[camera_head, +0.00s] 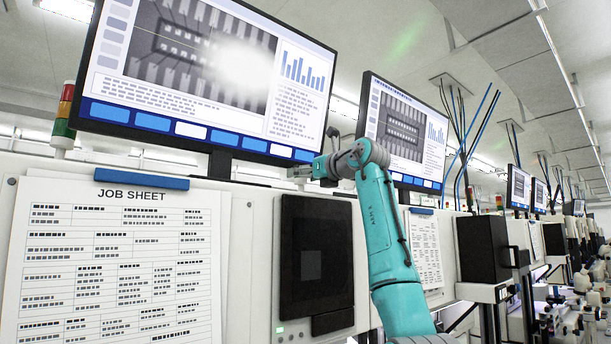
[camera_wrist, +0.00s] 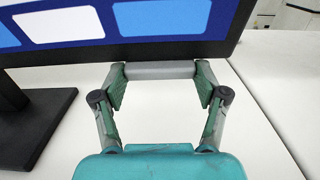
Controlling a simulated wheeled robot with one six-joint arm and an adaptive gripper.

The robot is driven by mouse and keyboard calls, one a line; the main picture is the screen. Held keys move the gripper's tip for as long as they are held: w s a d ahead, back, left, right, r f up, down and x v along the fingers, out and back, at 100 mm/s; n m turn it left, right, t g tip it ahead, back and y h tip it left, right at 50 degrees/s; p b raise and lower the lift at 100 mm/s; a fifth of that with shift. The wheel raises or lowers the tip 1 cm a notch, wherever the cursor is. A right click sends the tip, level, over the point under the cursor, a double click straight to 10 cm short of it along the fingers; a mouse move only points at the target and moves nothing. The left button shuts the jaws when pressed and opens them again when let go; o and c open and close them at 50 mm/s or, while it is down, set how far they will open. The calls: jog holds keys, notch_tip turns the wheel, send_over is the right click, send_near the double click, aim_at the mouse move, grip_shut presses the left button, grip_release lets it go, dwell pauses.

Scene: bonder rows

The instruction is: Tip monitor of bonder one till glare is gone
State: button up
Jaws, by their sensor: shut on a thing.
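The near monitor (camera_head: 205,75), on the machine at the left, is tilted. A bright white glare patch (camera_head: 243,65) covers the right part of its grey camera image. My gripper (camera_head: 325,168) is at the monitor's lower right corner. In the wrist view my gripper (camera_wrist: 160,80) is shut on a grey bar (camera_wrist: 160,70) along the bottom edge of the monitor (camera_wrist: 130,47), with one finger at each end. The monitor's dark stand (camera_wrist: 40,120) is to the left of the fingers.
A job sheet (camera_head: 120,265) hangs on the white front panel, beside a dark panel (camera_head: 316,255). A red, amber and green signal lamp (camera_head: 65,112) stands at the left. More machines recede to the right.

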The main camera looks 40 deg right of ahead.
jog(key=shift+w+t, duration=0.3)
jog(key=shift+w, duration=0.2)
jog(key=o, duration=1.7)
jog(key=shift+s, duration=0.1)
jog(key=s, duration=0.8)
jog(key=s+f, duration=0.1)
jog(key=s, duration=0.2)
jog(key=shift+s+d, duration=0.2)
jog(key=shift+s, duration=0.2)
